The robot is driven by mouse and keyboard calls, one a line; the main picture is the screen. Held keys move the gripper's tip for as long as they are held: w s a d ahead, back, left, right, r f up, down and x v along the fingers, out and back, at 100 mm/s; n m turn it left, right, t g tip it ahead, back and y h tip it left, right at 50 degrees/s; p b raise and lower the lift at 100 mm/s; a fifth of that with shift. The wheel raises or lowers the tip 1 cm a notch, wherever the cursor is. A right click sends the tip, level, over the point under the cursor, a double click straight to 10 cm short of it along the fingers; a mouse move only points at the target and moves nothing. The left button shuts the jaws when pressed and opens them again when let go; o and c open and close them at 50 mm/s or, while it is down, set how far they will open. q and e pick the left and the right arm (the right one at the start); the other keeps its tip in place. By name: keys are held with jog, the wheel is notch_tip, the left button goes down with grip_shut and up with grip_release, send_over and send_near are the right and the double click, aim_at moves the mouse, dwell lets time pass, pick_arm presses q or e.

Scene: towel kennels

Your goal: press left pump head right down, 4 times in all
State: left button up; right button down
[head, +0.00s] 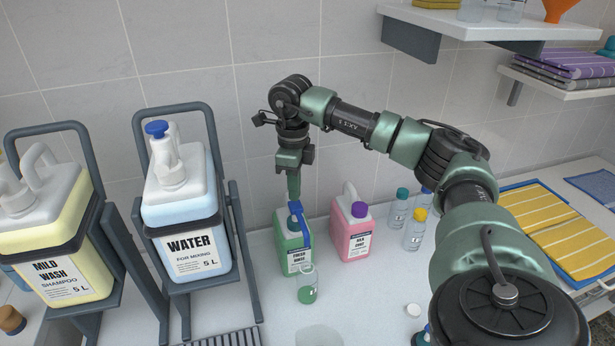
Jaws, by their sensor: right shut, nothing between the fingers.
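The green jug (285,245) labelled FRESH RINSE stands on the counter and carries a blue pump head (303,222), the left one of the two smaller jugs. My right gripper (294,198) points straight down over that pump head, shut and empty. Its tips are at or very near the top of the pump; whether they touch it I cannot tell. A small clear bottle (307,284) with green liquid in it stands in front of the green jug, below the pump's spout. My left gripper is out of view.
A pink jug (353,235) with a purple cap stands just right. Several small capped bottles (415,232) stand beyond it. Large WATER (185,215) and MILD WASH (60,240) containers sit in racks at left.

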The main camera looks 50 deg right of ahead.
aim_at(295, 204)
jog(key=shift+f, duration=0.15)
jog(key=shift+f+b, duration=1.45)
jog(key=shift+f, duration=0.9)
jog(key=shift+r, duration=0.1)
jog(key=shift+r+p, duration=2)
jog(key=shift+r, duration=0.45)
jog(key=shift+f, duration=0.25)
